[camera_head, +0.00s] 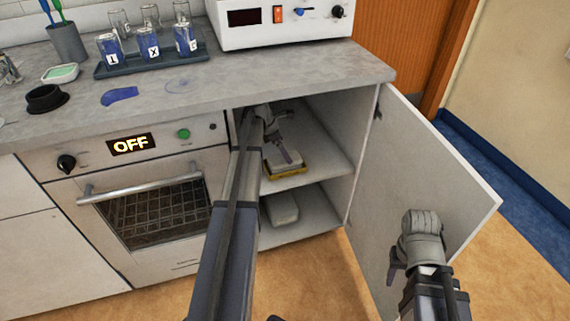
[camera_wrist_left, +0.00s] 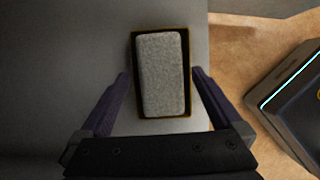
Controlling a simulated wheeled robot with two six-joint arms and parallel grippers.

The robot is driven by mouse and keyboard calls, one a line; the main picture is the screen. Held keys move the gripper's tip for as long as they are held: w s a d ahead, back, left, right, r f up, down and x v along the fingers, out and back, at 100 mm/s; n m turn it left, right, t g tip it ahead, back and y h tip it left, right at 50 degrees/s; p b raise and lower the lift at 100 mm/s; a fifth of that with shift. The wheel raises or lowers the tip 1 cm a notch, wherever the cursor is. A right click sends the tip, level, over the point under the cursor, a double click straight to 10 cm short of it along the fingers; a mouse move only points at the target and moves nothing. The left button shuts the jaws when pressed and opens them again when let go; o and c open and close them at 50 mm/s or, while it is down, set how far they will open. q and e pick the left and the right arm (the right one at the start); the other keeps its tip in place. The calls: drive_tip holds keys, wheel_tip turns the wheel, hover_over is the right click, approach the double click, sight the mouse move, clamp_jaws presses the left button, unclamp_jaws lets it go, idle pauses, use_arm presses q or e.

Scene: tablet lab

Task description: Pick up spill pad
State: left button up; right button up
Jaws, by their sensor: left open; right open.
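The spill pad appears to be the pale grey block (camera_wrist_left: 162,75) lying in a shallow yellow-edged tray (camera_wrist_left: 137,110). My left gripper is open above the tray. In the left wrist view its fingers (camera_wrist_left: 160,76) are on either side of the pad, with nothing held; I cannot tell the height gap. My right gripper (camera_head: 397,268) is open and empty in front of the cabinet door.
The cabinet door (camera_head: 425,175) stands open on the right. A pale block (camera_head: 282,208) lies on the lower shelf. An oven (camera_head: 150,205) is left of the cabinet. The counter (camera_head: 220,90) above holds a tray of labelled jars (camera_head: 148,45) and a white device (camera_head: 280,25).

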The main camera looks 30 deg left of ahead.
use_arm(q)
drive_tip(key=b+x, duration=0.2)
drive_tip(key=x, duration=0.1)
drive_tip(key=shift+f+b, duration=0.3)
drive_tip(key=shift+d+r, duration=0.1)
drive_tip(key=shift+f, duration=0.25)
drive_tip(key=c, duration=1.1)
drive_tip(key=shift+c, duration=0.2)
drive_tip(key=shift+r, duration=0.25)
